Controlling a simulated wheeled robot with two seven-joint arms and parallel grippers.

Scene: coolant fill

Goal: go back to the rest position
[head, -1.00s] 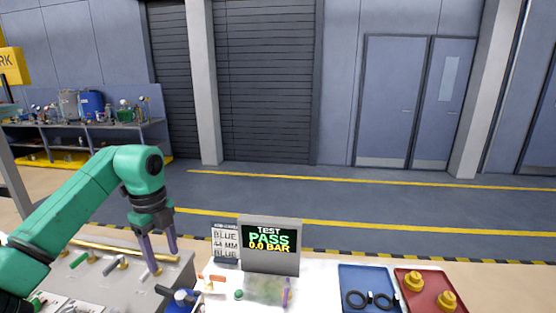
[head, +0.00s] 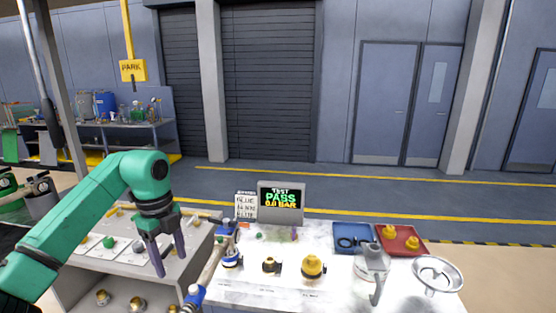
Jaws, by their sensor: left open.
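My left gripper (head: 169,257) hangs from the green left arm, fingers pointing down, over the right part of the grey bench (head: 195,245). Its two purple fingers are apart with nothing between them. The test screen (head: 281,202) stands at the back of the white table (head: 335,279) and reads TEST PASS 0.0 BAR. My right gripper is not in view.
On the white table are a yellow-topped fitting (head: 313,267), a smaller dark and yellow fitting (head: 271,265), a clear jug (head: 371,262) and a funnel (head: 437,273). A blue tray (head: 345,230) and red tray (head: 414,250) lie behind. The floor beyond is clear.

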